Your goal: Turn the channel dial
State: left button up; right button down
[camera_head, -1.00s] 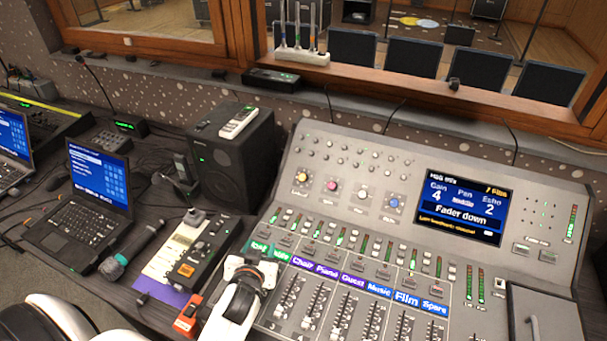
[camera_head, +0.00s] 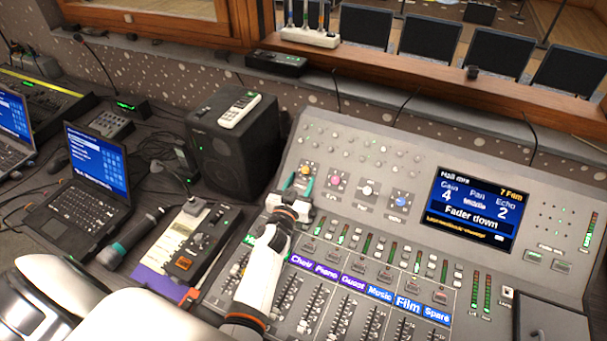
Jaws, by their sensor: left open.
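The mixing console (camera_head: 405,163) has a row of coloured dials: a yellow-orange one (camera_head: 304,169), a pink one (camera_head: 335,181), a white one (camera_head: 367,190) and a blue one (camera_head: 400,201). I cannot read which is labelled as the channel dial. My left gripper (camera_head: 298,184) is open, its teal-tipped fingers at the yellow-orange dial, seemingly one to each side; contact cannot be told. The console screen (camera_head: 477,209) reads 7 Film, Gain 4, Pan Middle, Echo 2, "Fader down". My right gripper is not in view.
Faders with purple and blue labels (camera_head: 352,283) lie right of my left arm. A black speaker (camera_head: 232,145) with a white remote (camera_head: 240,109) stands left of the console. A microphone (camera_head: 133,238), small control box (camera_head: 196,243) and laptop (camera_head: 92,180) crowd the desk.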

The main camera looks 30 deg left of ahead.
aim_at(306, 171)
pick_arm(q)
jog(key=shift+w+a, duration=0.2)
jog(key=shift+w, duration=1.25)
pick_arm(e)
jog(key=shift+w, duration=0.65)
pick_arm(q)
jog(key=shift+c, duration=0.3)
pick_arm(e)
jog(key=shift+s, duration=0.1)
pick_arm(q)
grip_shut()
jog(key=shift+a, duration=0.1)
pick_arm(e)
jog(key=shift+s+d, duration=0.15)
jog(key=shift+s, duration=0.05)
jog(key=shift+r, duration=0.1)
